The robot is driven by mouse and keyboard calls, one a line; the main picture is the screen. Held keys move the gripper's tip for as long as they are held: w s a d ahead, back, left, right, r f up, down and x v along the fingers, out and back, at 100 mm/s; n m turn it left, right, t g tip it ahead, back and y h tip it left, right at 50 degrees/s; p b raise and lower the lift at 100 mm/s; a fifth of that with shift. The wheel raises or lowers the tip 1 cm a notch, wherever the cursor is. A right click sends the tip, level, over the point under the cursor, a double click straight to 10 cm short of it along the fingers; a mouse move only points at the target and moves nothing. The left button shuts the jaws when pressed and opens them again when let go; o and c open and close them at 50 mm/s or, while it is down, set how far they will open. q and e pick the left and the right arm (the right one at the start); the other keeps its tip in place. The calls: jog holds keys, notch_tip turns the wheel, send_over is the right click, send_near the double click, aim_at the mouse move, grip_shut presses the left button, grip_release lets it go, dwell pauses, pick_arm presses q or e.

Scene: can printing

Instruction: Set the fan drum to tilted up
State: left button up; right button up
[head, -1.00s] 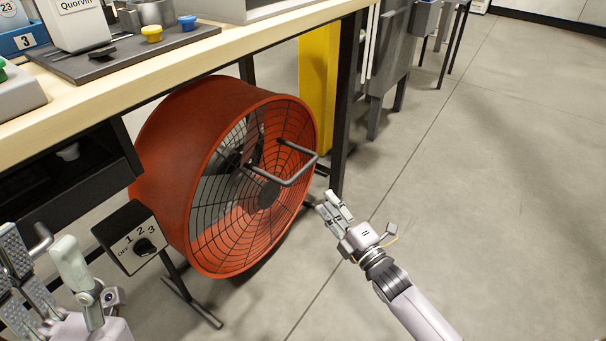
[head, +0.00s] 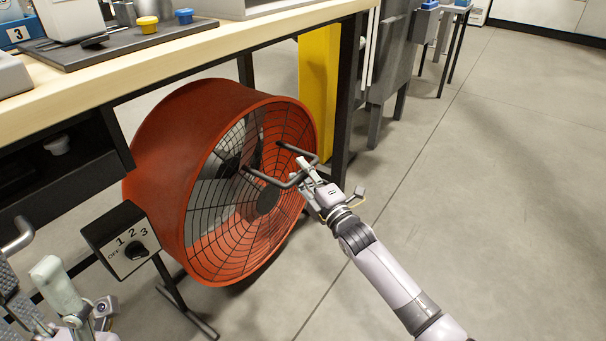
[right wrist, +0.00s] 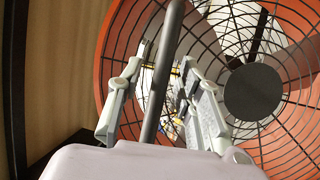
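The orange fan drum (head: 172,135) stands under the workbench with its black wire grille facing right in the head view. I cannot tell its exact tilt. A grey U-shaped handle (head: 283,184) sticks out from the grille. My right gripper (head: 303,176) is at the handle's outer bar. In the right wrist view the handle bar (right wrist: 161,75) runs between the two fingers of my right gripper (right wrist: 162,88), with gaps on both sides, so it is open around the bar. My left gripper (head: 35,290) is at the lower left, partly cut off, open and away from the fan.
A switch box (head: 122,240) marked OFF, 1, 2, 3 is beside the drum. The workbench (head: 215,38) overhangs the fan, with a dark table leg (head: 346,100) and a yellow post (head: 317,80) behind. The floor to the right is clear.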

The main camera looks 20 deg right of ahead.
jog(key=shift+c, duration=0.2)
grip_shut()
dwell(0.6)
